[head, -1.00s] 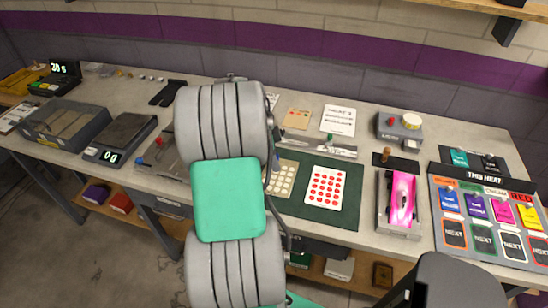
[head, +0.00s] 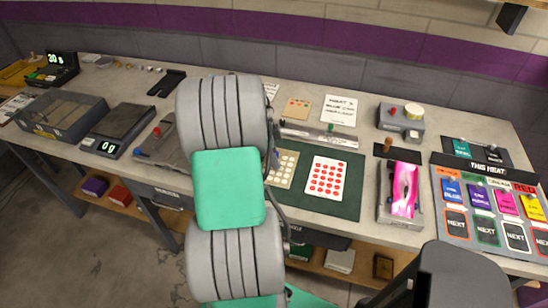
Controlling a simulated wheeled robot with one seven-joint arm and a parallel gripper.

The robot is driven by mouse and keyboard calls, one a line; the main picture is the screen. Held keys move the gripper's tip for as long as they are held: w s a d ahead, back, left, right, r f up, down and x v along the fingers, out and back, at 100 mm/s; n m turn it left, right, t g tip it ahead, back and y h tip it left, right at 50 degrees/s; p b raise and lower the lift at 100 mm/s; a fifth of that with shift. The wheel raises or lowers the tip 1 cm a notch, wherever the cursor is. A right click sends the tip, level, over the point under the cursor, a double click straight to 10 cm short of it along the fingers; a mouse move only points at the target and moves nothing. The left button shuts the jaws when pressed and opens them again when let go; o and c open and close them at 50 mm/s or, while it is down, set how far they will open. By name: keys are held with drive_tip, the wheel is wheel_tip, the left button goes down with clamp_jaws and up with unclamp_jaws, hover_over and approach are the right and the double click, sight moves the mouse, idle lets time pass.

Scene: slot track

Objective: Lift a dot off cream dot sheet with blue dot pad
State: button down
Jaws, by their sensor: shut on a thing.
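The cream dot sheet (head: 284,169) lies on the dark green mat (head: 345,204), to the left of a white sheet of red dots (head: 326,179). My grey and green arm covers the left part of the cream sheet. A small blue piece (head: 276,154) shows at the arm's right edge, by the top of the cream sheet. It may be the blue dot pad, but too little of it shows to tell. My gripper is hidden behind the arm, so its jaws and any dot under it cannot be seen.
A metal bar with a green knob (head: 330,128) runs behind the mat. A pink car (head: 404,190) sits on a grey stand to the right. A scale (head: 118,130) and a grey tray (head: 60,112) stand at the left. Heat cards fill the right end.

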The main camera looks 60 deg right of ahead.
drive_tip(key=shift+f+b, duration=0.6)
drive_tip(key=shift+b, duration=0.05)
idle(1.5)
drive_tip(key=shift+r+p, duration=2)
drive_tip(key=shift+r, duration=1.55)
